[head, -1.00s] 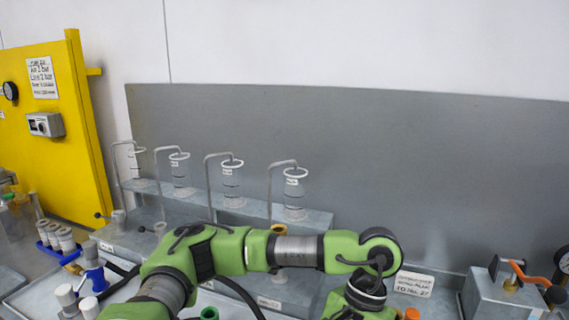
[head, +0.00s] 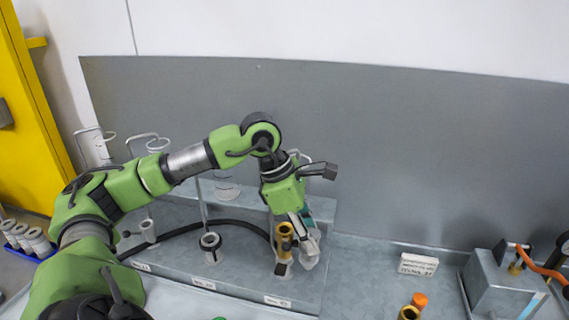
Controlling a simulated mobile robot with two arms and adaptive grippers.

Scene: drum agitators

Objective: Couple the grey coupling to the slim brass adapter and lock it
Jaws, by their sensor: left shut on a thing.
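A brass fitting (head: 285,230), which looks like the slim brass adapter, stands upright on the rightmost place of the grey bench in the head view. My left gripper (head: 297,246) points down right beside it and partly covers it. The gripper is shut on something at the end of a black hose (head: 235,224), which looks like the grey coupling. The coupling itself is mostly hidden by fingers and brass. I cannot tell whether coupling and adapter touch or whether any lock is shut. My right gripper is out of view.
A grey cup with a black rim (head: 210,243) and a smaller one (head: 148,231) stand left along the bench. A grey box with an orange handle (head: 505,285) and an orange-capped brass piece (head: 411,307) are at right.

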